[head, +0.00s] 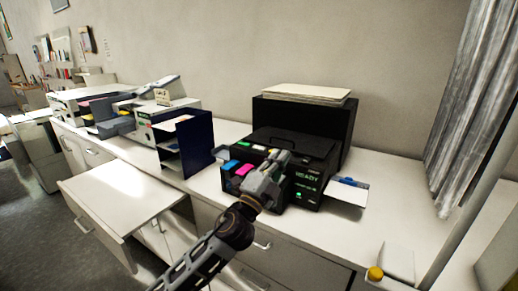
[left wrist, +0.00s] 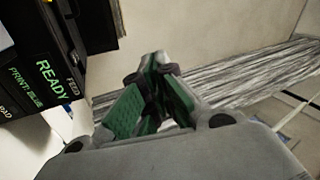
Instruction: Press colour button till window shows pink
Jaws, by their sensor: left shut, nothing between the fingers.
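The black printer (head: 318,146) stands on the white counter. Its front window (head: 307,177) shows green text; in the left wrist view the window (left wrist: 45,75) reads READY and PRINT: BLUE, with FEED lettered beside it. Coloured pieces, including a pink one (head: 243,169), sit at the printer's left front. My left gripper (head: 281,157) is in front of the printer, left of the window, and hides part of its front. Its fingers (left wrist: 158,58) are shut and empty. I cannot tell whether it touches the printer. The colour button cannot be made out. My right gripper is not in view.
A dark blue shelf unit (head: 195,145) stands left of the printer. A tray with paper (head: 348,192) juts out at its right. A yellow-topped object (head: 375,273) is at the front right. An open drawer (head: 120,195) sticks out at left. Curtains (head: 465,100) hang at right.

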